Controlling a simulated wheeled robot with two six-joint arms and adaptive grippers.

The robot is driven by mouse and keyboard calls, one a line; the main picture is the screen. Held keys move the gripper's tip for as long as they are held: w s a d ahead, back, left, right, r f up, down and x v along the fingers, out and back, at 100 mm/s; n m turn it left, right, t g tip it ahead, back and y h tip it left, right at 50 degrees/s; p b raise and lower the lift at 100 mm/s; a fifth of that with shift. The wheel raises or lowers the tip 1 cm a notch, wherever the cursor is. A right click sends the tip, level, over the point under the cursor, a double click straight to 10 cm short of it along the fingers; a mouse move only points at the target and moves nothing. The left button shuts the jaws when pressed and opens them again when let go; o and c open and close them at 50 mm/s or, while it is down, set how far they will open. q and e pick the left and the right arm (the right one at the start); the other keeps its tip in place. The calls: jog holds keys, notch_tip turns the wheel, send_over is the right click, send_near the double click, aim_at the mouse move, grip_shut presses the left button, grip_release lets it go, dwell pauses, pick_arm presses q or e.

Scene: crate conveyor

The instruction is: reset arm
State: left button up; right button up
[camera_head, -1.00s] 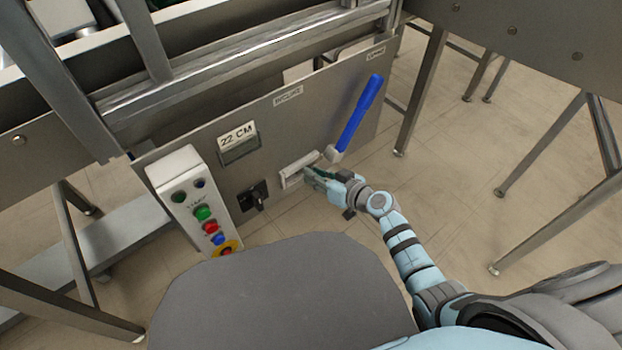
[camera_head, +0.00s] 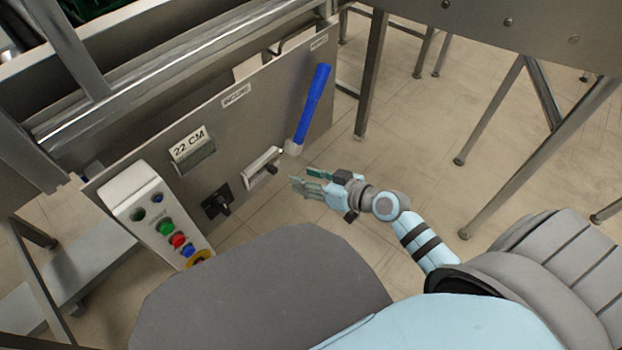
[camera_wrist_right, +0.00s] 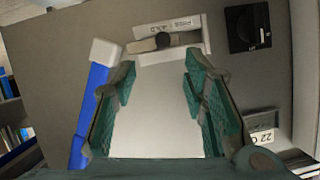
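My right gripper (camera_head: 308,186) is open and empty in the head view, in front of the control panel and apart from it. In the right wrist view its two green-padded fingers (camera_wrist_right: 160,100) stand wide apart with nothing between them. Beyond the fingertips is a white slotted plate with a dark knob (camera_wrist_right: 162,40); in the head view this slotted plate (camera_head: 262,164) is left of the gripper. A blue lever (camera_head: 314,104) with a white base stands above the gripper. My left gripper is not in view.
The metal panel (camera_head: 246,125) carries a "22 CM" display (camera_head: 192,150), a black rotary switch (camera_head: 215,202) and a white button box (camera_head: 150,208) with coloured buttons. Metal table legs (camera_head: 372,75) stand at the right. The floor (camera_head: 430,140) around my right arm is clear.

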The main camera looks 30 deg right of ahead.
jog(key=shift+v, duration=1)
